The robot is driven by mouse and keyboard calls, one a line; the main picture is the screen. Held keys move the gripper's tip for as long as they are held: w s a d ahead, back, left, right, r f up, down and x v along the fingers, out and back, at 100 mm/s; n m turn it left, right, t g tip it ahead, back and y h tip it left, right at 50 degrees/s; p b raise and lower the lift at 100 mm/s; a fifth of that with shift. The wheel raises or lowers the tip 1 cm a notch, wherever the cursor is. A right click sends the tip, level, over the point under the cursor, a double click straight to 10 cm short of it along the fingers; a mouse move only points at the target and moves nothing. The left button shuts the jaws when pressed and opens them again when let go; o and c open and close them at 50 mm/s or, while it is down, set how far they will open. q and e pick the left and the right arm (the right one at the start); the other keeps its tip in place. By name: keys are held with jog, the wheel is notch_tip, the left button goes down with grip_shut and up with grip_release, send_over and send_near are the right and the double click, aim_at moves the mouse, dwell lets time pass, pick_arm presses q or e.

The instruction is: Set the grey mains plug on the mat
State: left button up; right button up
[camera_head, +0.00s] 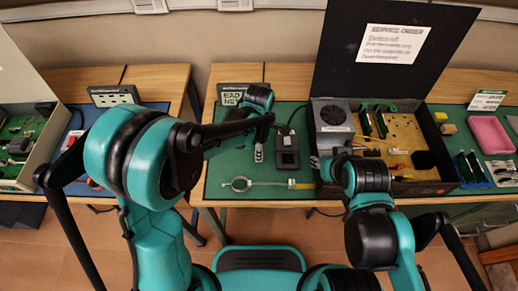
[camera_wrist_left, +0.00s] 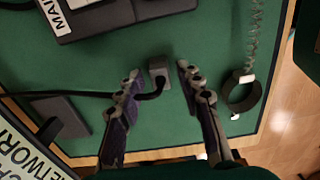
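The grey mains plug (camera_wrist_left: 158,68) lies on the green mat (camera_wrist_left: 215,40) in the left wrist view, with a black cable running from it to the left. My left gripper (camera_wrist_left: 157,74) is open, one finger on each side of the plug, with a gap visible on both sides.
A black mains box (camera_head: 288,150) stands just right of my left gripper. A wrist strap (camera_head: 240,184) lies toward the mat's front edge. The open case (camera_head: 440,187) with electronics and a raised lid stands to the right. A small sign (camera_head: 231,99) stands behind.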

pick_arm(q)
jog(key=shift+r, duration=0.25)
notch_tip(320, 180, up, 12)
jog(key=p, duration=0.5)
jog(key=s+a+r+m+t, duration=0.3)
jog(key=s+a+m, duration=0.3)
jog(key=a+m, duration=0.3)
jog(key=s+a+r+m+t, duration=0.3)
jog(key=s+a+m, duration=0.3)
jog(key=a+m, duration=0.2)
jog(key=shift+a+m+t, duration=0.4)
jog(key=shift+m+t, duration=0.1)
jog(key=shift+t, duration=0.1)
pick_arm(e)
jog(key=shift+r, duration=2.3)
pick_arm(q)
jog(key=shift+s, duration=0.1)
pick_arm(e)
jog(key=shift+c, duration=0.3)
